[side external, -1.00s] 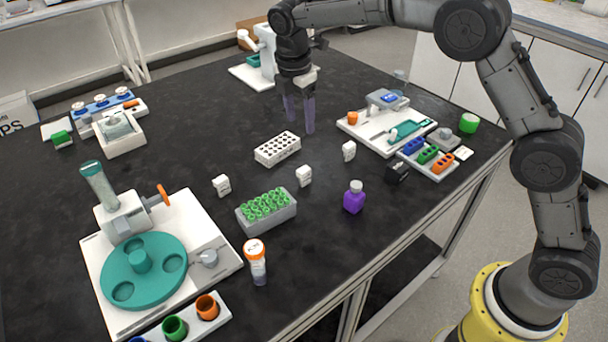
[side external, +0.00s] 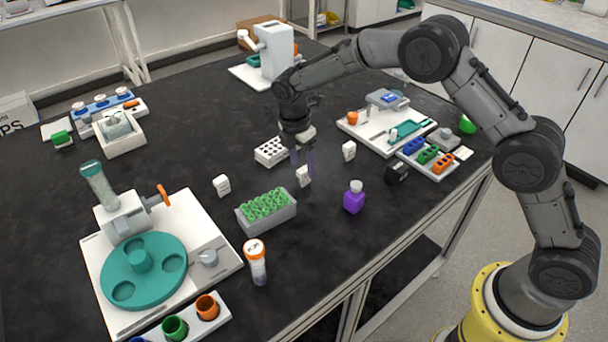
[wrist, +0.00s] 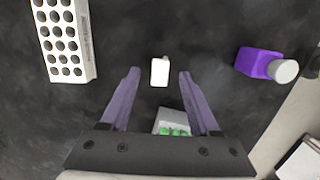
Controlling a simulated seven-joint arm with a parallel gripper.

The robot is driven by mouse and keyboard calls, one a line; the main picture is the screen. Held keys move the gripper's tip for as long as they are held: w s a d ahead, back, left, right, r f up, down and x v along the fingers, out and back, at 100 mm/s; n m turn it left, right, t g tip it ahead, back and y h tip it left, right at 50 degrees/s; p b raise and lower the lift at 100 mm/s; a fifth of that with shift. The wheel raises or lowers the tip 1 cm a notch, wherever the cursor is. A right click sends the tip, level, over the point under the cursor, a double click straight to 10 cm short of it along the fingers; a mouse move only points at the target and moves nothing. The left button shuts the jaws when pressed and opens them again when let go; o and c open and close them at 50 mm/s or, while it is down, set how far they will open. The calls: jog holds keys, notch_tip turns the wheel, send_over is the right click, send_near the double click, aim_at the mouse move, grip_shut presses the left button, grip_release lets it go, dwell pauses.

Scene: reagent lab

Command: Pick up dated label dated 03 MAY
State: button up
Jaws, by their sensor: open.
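Three small white label blocks stand on the dark bench in the side view: a left one (side external: 221,185), a middle one (side external: 303,178) and a right one (side external: 349,151). Their dates are too small to read, so I cannot tell which says 03 MAY. My gripper (side external: 304,171) points down over the middle label, its purple fingers partly overlapping it. In the wrist view, my gripper (wrist: 159,73) is open, and one white label (wrist: 160,72) shows between the fingertips with a gap on both sides. I see no contact.
A grey rack of green-capped tubes (side external: 267,212) stands close by, in front. A white holed rack (side external: 268,151) is behind left, and a purple bottle (side external: 354,199) is to the right. A black block (side external: 397,172) lies farther right. Open bench surrounds the middle label.

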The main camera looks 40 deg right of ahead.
aim_at(304, 176)
jog(key=shift+d+f, duration=0.2)
jog(key=shift+f, duration=1.25)
jog(key=shift+c, duration=0.3)
grip_shut()
